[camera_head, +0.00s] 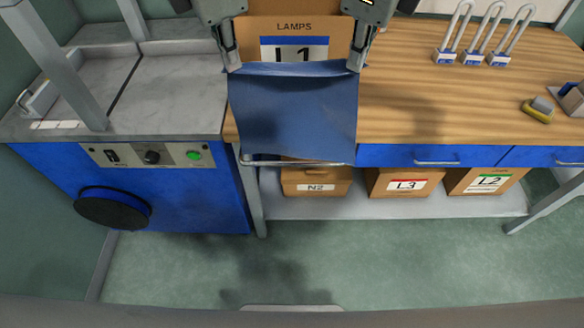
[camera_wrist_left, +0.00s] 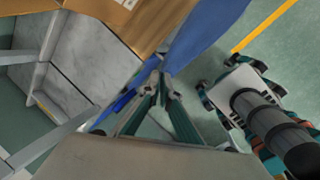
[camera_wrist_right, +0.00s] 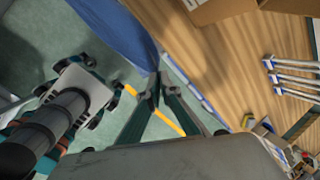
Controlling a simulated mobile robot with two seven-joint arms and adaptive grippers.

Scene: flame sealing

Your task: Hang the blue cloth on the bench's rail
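The blue cloth (camera_head: 292,115) hangs spread between my two grippers, its top edge slightly sagging. My left gripper (camera_head: 232,66) is shut on its top left corner. My right gripper (camera_head: 354,66) is shut on its top right corner. The cloth also shows at the fingertips in the left wrist view (camera_wrist_left: 205,32) and right wrist view (camera_wrist_right: 118,32). The bench's metal rail (camera_head: 300,163) runs along the front edge just under the cloth's lower edge in the head view. I cannot tell whether the cloth touches it.
A box marked LAMPS (camera_head: 294,27) stands on the wooden bench top (camera_head: 420,95) behind the cloth. Several padlock-like items (camera_head: 473,57) and a yellow-grey item (camera_head: 538,110) are at right. Labelled boxes (camera_head: 398,182) sit on the lower shelf. A blue machine (camera_head: 190,205) stands at left.

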